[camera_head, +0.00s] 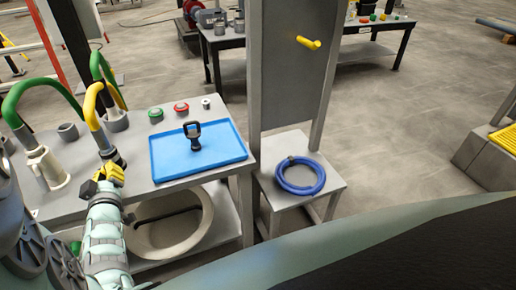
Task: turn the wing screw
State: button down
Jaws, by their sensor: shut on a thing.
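My gripper (106,180) is at the end of my arm at the lower left, at the front edge of the grey bench. It is shut on a small yellow part (112,172), just below the black end of the yellow-handled hose (96,105). The jaws and the part are small and overlap in this view. I cannot tell for sure whether the yellow part is the wing screw, nor how far it is turned. A separate yellow peg (309,43) sticks out of the upright grey panel.
A blue tray (228,158) with a black looped tool (193,133) lies on the bench (135,133). Green-handled hoses (40,88) stand at the left. A blue hose coil (300,176) lies on a low stand. A pale round tub (170,235) sits below the bench. Open floor lies to the right.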

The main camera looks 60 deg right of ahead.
jog(key=shift+d+m, duration=0.1)
jog(key=shift+m, duration=0.2)
jog(key=m, duration=0.2)
jog(key=m+b, duration=0.1)
jog(key=m, duration=0.1)
jog(key=shift+s+f+m, duration=0.15)
jog(key=shift+m, duration=0.15)
jog(key=m+b, duration=0.2)
jog(key=m, duration=0.1)
jog(key=shift+d+f+m, duration=0.1)
jog(key=shift+m, duration=0.2)
jog(key=m+b, duration=0.2)
jog(key=m, duration=0.1)
jog(key=shift+m, duration=0.3)
jog(key=m+b, duration=0.2)
jog(key=m, duration=0.1)
jog(key=shift+d+m, duration=0.1)
jog(key=shift+m, duration=0.2)
jog(key=shift+m+b, duration=1.2)
jog(key=shift+m, duration=1.1)
